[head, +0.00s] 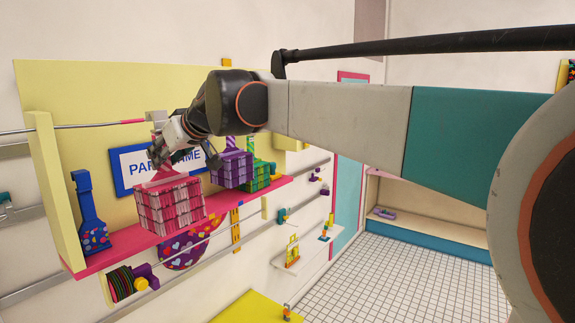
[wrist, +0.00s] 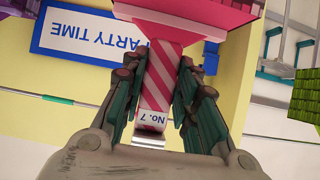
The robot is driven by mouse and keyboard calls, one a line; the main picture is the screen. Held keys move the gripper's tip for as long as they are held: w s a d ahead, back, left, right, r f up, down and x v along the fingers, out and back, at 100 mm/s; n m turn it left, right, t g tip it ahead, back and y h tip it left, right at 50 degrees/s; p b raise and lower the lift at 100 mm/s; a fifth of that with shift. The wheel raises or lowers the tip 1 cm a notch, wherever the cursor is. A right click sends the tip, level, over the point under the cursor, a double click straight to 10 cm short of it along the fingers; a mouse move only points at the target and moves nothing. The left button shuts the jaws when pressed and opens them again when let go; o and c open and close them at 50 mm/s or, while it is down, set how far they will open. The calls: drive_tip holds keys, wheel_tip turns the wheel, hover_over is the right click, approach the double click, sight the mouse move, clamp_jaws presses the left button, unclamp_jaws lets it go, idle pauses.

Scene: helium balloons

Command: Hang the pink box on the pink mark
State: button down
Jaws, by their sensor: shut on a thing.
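The pink box (head: 170,208) is a tartan-patterned cube with a pink top, at the front of the pink shelf in the head view. Whether its base touches the shelf I cannot tell. My gripper (head: 166,160) is above it. In the wrist view, my gripper (wrist: 165,88) is shut on the box's pink-and-red striped strap (wrist: 160,75), which has a "No. 7" tag. The box's pink top (wrist: 195,12) shows at the upper edge there. A pink mark (head: 132,121) is on the metal rail, behind and left of the box, higher up.
A purple box (head: 231,172) and a green box (head: 256,178) stand farther along the shelf (head: 110,239). A blue long-necked item (head: 88,207) stands at the left, beside a yellow side panel (head: 55,190). A blue-framed sign (head: 123,178) is behind.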

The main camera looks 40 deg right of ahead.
drive_tip(key=shift+a, duration=0.1)
drive_tip(key=w+a, duration=0.2)
drive_tip(key=w, duration=0.5)
drive_tip(key=shift+w+a+p, duration=0.15)
drive_tip(key=shift+w+p, duration=0.15)
drive_tip(key=shift+w, duration=0.25)
drive_tip(key=shift+w+a, duration=0.2)
drive_tip(key=shift+w, duration=0.15)
drive_tip(key=shift+w+a, duration=0.15)
drive_tip(key=shift+w, duration=0.6)
drive_tip(key=shift+w+a+p, duration=0.1)
drive_tip(key=shift+w+p, duration=0.05)
drive_tip(key=shift+p, duration=0.15)
idle(0.4)
drive_tip(key=shift+w+a, duration=0.1)
drive_tip(key=shift+w, duration=0.25)
drive_tip(key=shift+w+a, duration=0.15)
drive_tip(key=shift+w, duration=0.25)
